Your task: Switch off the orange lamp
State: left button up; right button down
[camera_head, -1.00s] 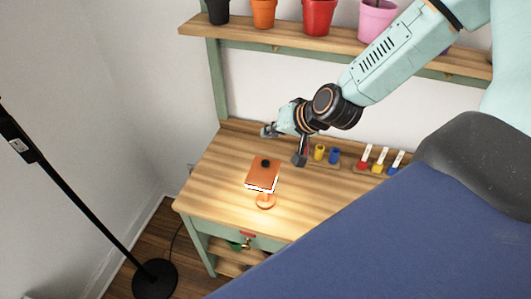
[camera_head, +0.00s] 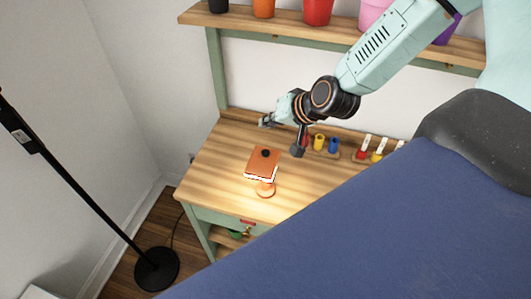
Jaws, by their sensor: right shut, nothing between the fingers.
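The orange lamp (camera_head: 263,164) stands upright near the front left of the wooden table. It has a square orange shade, a black knob (camera_head: 265,153) on top and a round base. Its underside glows, and warm light falls on the tabletop. My right gripper (camera_head: 283,135) is shut and empty, beyond the lamp near the table's back edge. It is apart from the lamp. My left gripper is not in view.
A yellow cup (camera_head: 319,142) and a blue cup (camera_head: 333,145) stand right of my right gripper. Several small coloured tubes stand farther right. A shelf (camera_head: 285,31) with pots hangs above. A black floor stand (camera_head: 80,193) is at left.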

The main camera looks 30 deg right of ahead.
aim_at(268, 153)
jog(key=shift+f+b, duration=3.4)
jog(key=shift+f, duration=0.55)
jog(key=shift+f+b, duration=0.35)
jog(key=shift+f+b, duration=0.35)
jog(key=shift+f, duration=0.05)
jog(key=shift+r+p, duration=0.85)
notch_tip(268, 153, up, 5)
jog(key=p, duration=0.5)
jog(key=shift+r, duration=0.1)
